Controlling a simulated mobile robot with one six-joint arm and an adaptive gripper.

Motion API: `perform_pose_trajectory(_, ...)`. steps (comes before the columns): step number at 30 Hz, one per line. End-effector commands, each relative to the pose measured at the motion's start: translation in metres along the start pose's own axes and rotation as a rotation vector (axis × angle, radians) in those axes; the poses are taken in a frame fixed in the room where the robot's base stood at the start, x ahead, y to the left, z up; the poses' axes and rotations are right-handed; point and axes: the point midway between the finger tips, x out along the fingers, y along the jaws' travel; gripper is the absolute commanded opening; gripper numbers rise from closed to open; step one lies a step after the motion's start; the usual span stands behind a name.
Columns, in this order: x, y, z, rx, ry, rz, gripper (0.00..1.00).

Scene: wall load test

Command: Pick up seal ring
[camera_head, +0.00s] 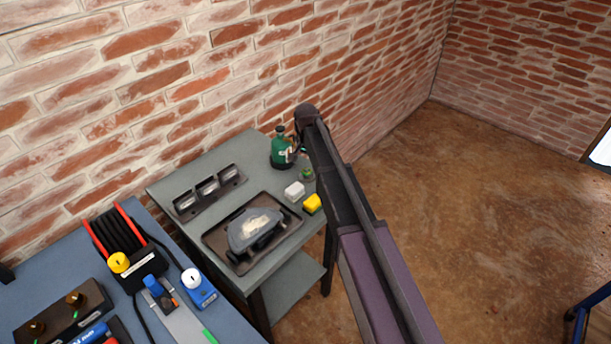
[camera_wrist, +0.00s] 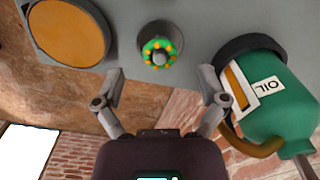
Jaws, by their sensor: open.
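The seal ring (camera_wrist: 148,47), green with orange-yellow spots, shows at the upper middle of the wrist view. It surrounds a grey centre and sits in a round grey holder (camera_wrist: 160,29). In the head view a small green patch (camera_head: 307,173) beside my arm looks like the same ring, partly hidden. My gripper (camera_wrist: 162,72) is open and empty. Its fingertips lie left and right of the ring in the wrist picture, apart from it. How far above the ring they are cannot be told. In the head view my arm hides most of the gripper.
A green oil bottle (camera_head: 281,152) stands close by; it fills the right of the wrist view (camera_wrist: 282,105). A brick wall runs behind.

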Motion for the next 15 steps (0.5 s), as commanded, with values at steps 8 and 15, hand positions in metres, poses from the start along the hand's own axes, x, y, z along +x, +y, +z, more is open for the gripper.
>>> perform_pose_trajectory(8,0.022,0.0,0.0,0.001,-0.001,-0.001,0.91)
perform_pose_trajectory(15,0.025,0.0,0.0,0.001,-0.001,-0.001,0.91)
